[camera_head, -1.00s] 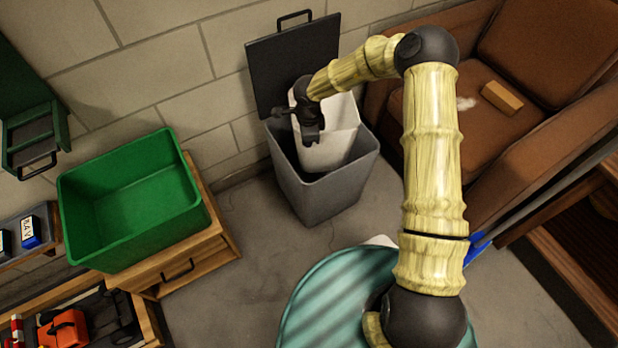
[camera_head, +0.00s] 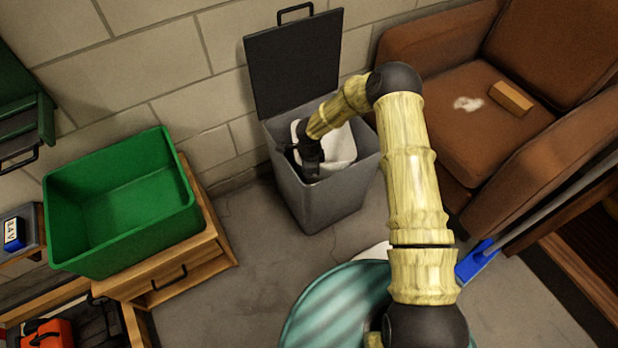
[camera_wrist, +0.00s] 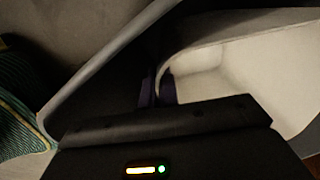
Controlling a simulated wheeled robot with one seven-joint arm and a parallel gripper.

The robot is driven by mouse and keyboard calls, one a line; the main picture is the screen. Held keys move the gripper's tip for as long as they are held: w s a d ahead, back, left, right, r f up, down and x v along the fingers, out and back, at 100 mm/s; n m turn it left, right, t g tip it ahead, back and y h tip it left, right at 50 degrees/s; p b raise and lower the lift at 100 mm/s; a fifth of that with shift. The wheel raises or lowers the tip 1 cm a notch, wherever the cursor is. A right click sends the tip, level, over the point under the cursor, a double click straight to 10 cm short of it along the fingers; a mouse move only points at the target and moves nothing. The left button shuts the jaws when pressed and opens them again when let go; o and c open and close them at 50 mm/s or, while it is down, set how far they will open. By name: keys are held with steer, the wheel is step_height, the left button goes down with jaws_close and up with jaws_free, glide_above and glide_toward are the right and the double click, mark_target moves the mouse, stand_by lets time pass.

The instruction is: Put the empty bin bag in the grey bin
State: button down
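The grey bin (camera_head: 335,204) stands on the floor by the wall with its dark lid (camera_head: 294,62) raised. The white bin bag (camera_head: 341,145) is mostly down inside the bin, with its open top near the rim. It also fills the right of the wrist view (camera_wrist: 250,75). My gripper (camera_head: 310,168) is lowered into the bin's mouth at the bag's left side. In the wrist view its fingers (camera_wrist: 157,90) are close together at the bag's near edge and seem to pinch its wall. The bag's lower part is hidden by the bin.
A green crate (camera_head: 125,205) sits on a wooden cabinet (camera_head: 187,265) to the left. A brown armchair (camera_head: 450,115) with a small block (camera_head: 511,98) on its seat stands close on the bin's right. A blue-headed broom (camera_head: 475,262) lies at the right.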

mark_target(309, 179)
step_height(309, 179, down, 4)
steer(key=shift+f+b, duration=0.1)
steer(key=shift+b, duration=0.8)
steer(key=shift+f, duration=0.55)
steer(key=c, duration=1.7)
jaws_free()
steer(key=shift+s+d+f, duration=0.15)
steer(key=r+p, duration=0.1)
steer(key=r, duration=0.3)
steer(key=r+p, duration=0.2)
steer(key=r, duration=0.3)
steer(key=r+p, duration=0.1)
steer(key=r, duration=0.3)
steer(key=shift+s+r+p, duration=0.25)
steer(key=shift+p, duration=0.15)
